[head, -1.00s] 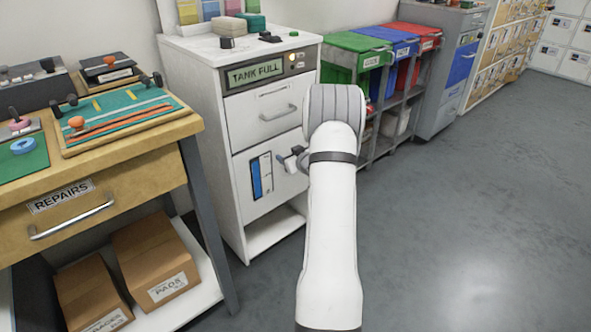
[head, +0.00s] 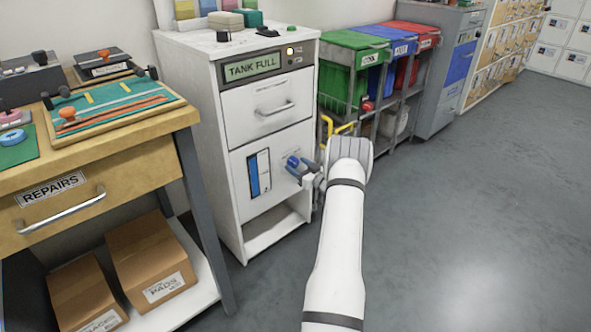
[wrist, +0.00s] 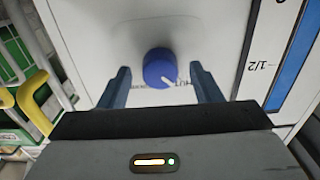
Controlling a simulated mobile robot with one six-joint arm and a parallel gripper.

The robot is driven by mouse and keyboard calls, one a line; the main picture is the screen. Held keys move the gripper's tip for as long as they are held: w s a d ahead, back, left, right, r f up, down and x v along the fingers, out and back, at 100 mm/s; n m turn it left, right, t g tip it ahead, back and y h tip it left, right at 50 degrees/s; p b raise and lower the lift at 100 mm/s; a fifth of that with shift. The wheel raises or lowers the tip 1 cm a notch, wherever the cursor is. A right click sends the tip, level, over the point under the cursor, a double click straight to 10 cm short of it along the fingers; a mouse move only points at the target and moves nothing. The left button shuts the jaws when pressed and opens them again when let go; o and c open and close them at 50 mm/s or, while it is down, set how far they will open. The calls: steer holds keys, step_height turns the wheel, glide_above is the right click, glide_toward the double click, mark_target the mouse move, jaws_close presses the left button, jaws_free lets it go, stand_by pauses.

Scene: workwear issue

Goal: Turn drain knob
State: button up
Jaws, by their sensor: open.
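The drain knob is a round blue knob (wrist: 160,68) with a white pointer mark, on the white front of the cabinet. In the wrist view it sits between the two fingers of my gripper (wrist: 163,78), with a gap on each side. The pointer aims down and right in that view, near partly hidden lettering. In the head view my gripper (head: 303,172) is at the lower right of the cabinet (head: 235,190), with the blue knob (head: 293,161) just at its tips. The fingers are open.
The cabinet's display (head: 251,67) reads TANK FULL, with a lit lamp (head: 290,51) beside it. A blue level gauge (head: 259,174) is left of the knob. A yellow-handled item (head: 340,126) stands close right of the cabinet. The floor (head: 450,220) is clear on the right.

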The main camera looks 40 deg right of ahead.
steer(key=shift+w+a, duration=0.1)
steer(key=shift+w, duration=0.45)
